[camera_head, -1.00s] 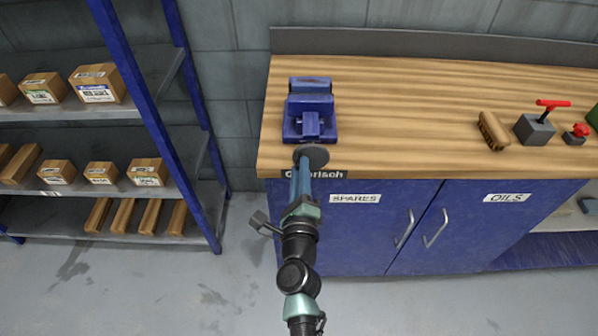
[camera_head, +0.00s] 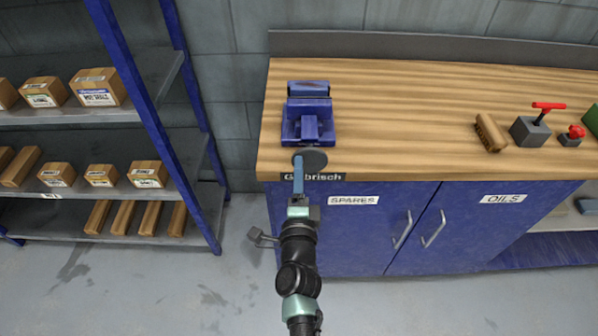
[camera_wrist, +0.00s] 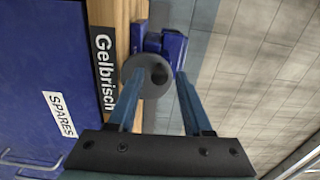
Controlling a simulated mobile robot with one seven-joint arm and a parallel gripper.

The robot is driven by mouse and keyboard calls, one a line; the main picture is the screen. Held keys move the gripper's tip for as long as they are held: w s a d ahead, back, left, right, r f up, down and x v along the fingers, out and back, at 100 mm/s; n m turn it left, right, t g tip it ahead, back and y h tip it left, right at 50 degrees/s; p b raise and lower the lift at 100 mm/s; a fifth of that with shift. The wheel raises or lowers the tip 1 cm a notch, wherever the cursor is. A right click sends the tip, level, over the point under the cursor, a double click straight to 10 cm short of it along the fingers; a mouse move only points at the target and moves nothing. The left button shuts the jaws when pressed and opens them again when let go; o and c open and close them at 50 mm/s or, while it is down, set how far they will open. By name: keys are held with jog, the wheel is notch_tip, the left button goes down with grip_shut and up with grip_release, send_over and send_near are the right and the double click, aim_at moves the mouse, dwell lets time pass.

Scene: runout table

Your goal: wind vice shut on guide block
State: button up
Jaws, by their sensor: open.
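The blue vice (camera_head: 308,114) stands on the bench top near its left front corner. Its round grey handwheel (camera_head: 316,160) faces me at the bench's front edge. My gripper (camera_head: 298,157) is just in front of the wheel, its blue fingers seen nearly edge-on. In the wrist view, my gripper (camera_wrist: 159,74) is open, with the wheel (camera_wrist: 152,88) showing between and beyond the fingertips. The left fingertip overlaps the wheel's rim in the picture; I cannot tell whether it touches. I cannot make out a guide block between the jaws.
The wooden bench top (camera_head: 400,110) is clear right of the vice, up to a brown brush (camera_head: 491,132) and a grey box with a red lever (camera_head: 531,130). Blue cupboard doors (camera_head: 352,235) lie below. A shelf rack (camera_head: 165,110) with cartons stands left.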

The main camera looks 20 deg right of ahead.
jog(key=n+p, duration=0.5)
jog(key=n, duration=1.3)
jog(key=shift+f+p, duration=0.1)
jog(key=shift+p, duration=0.25)
grip_shut()
